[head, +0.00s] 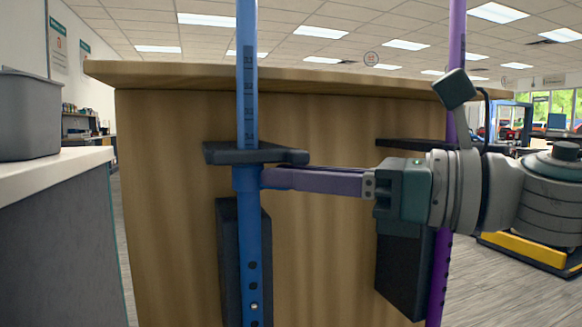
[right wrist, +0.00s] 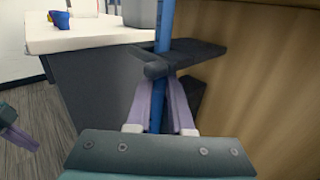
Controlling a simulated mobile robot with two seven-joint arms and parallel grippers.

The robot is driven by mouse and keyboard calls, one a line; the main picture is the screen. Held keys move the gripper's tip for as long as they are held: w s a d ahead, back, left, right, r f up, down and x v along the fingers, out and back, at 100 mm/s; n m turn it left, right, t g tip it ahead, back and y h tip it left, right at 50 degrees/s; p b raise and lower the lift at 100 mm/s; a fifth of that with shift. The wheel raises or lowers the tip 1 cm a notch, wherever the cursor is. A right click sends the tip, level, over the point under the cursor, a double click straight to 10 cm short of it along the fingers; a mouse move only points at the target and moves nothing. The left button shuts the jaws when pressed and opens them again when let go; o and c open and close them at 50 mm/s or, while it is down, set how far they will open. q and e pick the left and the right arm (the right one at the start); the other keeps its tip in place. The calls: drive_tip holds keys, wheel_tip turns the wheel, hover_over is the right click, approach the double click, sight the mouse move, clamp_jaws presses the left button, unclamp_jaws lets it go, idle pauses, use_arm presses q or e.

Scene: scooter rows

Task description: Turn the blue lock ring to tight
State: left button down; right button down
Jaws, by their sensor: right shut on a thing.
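A blue pole (head: 249,75) with a number scale stands upright at centre left in the head view. A dark bracket (head: 228,153) crosses it. Just below the bracket is the blue lock ring (head: 244,180), a wider collar on the pole. My right gripper (head: 264,179) comes in from the right, its lavender fingers level and shut on the ring. In the right wrist view the fingers (right wrist: 168,105) lie either side of blue under the bracket (right wrist: 180,58); the ring is mostly hidden there. Part of my left gripper (right wrist: 18,135) shows at the left edge; its fingertips are unclear.
A wooden panel (head: 320,240) stands close behind the pole. A purple pole (head: 439,270) stands behind my right wrist. At left, a white-topped counter (head: 55,180) carries a grey bin (head: 30,115). Floor shows between counter and panel.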

drive_tip(key=m+t+h+p, duration=0.1)
drive_tip(key=t+p, duration=0.1)
drive_tip(key=p, duration=0.1)
drive_tip(key=s+a+m+t+h+p, duration=0.1)
drive_tip(key=m+t+h+p, duration=0.1)
drive_tip(key=p, duration=0.2)
drive_tip(key=s+a+m+t+h+p, duration=0.1)
drive_tip(key=m+t+p, duration=0.1)
drive_tip(key=p, duration=0.1)
drive_tip(key=shift+s+r+h, duration=0.1)
drive_tip(key=shift+r+h, duration=0.25)
drive_tip(key=shift+h, duration=0.05)
drive_tip(key=m+h, duration=0.1)
drive_tip(key=t+h+p, duration=0.1)
drive_tip(key=m+t+h+p, duration=0.1)
drive_tip(key=shift+s+a+f+m, duration=0.25)
drive_tip(key=shift+s+a+m, duration=0.05)
drive_tip(key=shift+a, duration=0.1)
drive_tip(key=shift+s+a+f+m+t+h+p, duration=0.1)
drive_tip(key=shift+a+m+t+h+p, duration=0.1)
drive_tip(key=shift+m+t+h, duration=0.45)
drive_tip(key=shift+a+m+t+h+p, duration=0.1)
drive_tip(key=shift+a+m+t+h, duration=0.2)
drive_tip(key=shift+h, duration=0.75)
drive_tip(key=shift+d+f, duration=0.1)
drive_tip(key=c, duration=0.8)
unclamp_jaws()
drive_tip(key=p, duration=0.1)
approach(250, 175)
drive_tip(key=v, duration=0.4)
